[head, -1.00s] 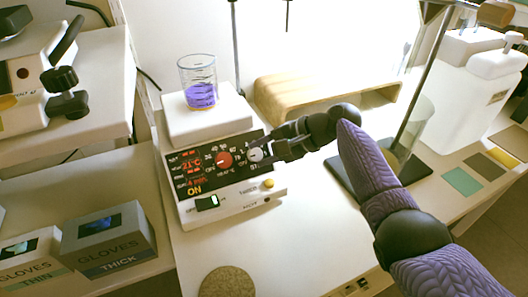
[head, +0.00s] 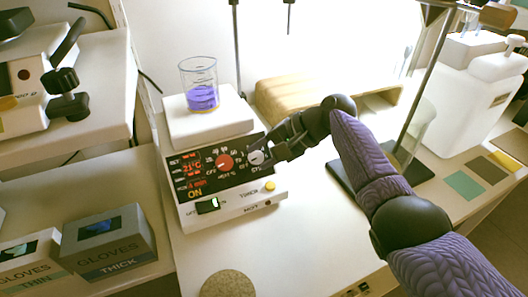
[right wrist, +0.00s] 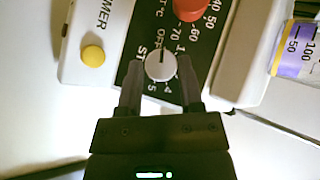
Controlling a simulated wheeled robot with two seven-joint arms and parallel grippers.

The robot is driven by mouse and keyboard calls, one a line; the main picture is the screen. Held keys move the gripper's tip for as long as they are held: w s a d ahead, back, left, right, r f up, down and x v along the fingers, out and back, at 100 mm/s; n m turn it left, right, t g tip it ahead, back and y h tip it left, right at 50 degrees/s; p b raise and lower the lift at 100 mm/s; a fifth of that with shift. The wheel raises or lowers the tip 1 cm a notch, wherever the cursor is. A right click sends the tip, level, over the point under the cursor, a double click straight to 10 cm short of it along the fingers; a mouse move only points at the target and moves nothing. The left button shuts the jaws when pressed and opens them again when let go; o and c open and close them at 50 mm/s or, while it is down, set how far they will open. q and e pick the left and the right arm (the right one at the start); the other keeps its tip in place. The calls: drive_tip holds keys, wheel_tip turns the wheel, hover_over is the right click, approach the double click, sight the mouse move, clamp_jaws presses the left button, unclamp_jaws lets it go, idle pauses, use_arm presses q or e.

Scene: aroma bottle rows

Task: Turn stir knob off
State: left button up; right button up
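The stir knob (head: 256,157) is a small pale grey dial on the right of the hotplate stirrer's dark panel (head: 205,182). In the right wrist view the knob (right wrist: 160,67) has a dark mark pointing up toward the OFF lettering. My right gripper (head: 267,153) reaches it from the right. In the right wrist view its fingertips (right wrist: 160,78) stand on either side of the knob with small gaps, so it looks open. The red heat knob (head: 224,161) is left of it. The display glows red, with ON below. My left gripper is not in view.
A beaker of purple liquid (head: 201,86) stands on the white top plate (head: 208,122). A yellow button (head: 270,186) and a lit switch (head: 208,206) are on the front. A wooden stand (head: 290,98) is behind, glove boxes (head: 108,240) at left.

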drive_tip(key=o, duration=0.4)
drive_tip(key=shift+r, duration=0.1)
drive_tip(key=p+v, duration=0.5)
drive_tip(key=v, duration=0.4)
drive_tip(key=shift+d+r, duration=0.25)
drive_tip(key=shift+d, duration=0.05)
